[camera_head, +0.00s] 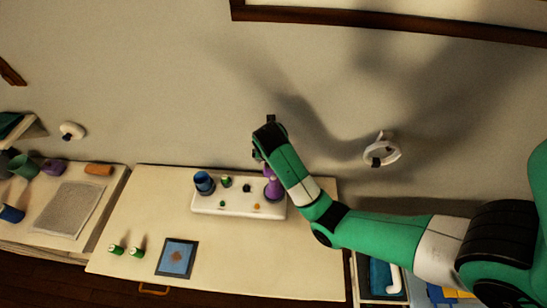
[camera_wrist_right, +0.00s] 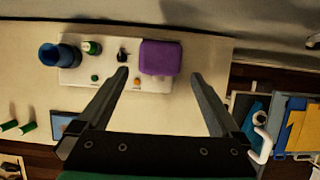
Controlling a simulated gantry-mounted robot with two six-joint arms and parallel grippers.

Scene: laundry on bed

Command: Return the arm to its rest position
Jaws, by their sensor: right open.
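My right arm (camera_head: 385,236) comes in from the right in the head view, reaching up and left over the dresser. Its wrist end (camera_head: 270,137) is above the right end of a white tray; the fingers are hard to make out there. In the right wrist view my right gripper (camera_wrist_right: 160,75) is open, its two dark fingers wide apart and empty. A purple item (camera_wrist_right: 160,57) lies just beyond the fingertips, apart from them; in the head view it (camera_head: 273,187) is partly hidden by my arm. My left gripper is not in view.
A blue framed picture (camera_head: 178,257) and two green bottles (camera_head: 126,251) are at the dresser's front. A white ring-shaped fixture (camera_head: 381,150) is on the wall near my arm. Drawers (camera_head: 385,280) sit below right.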

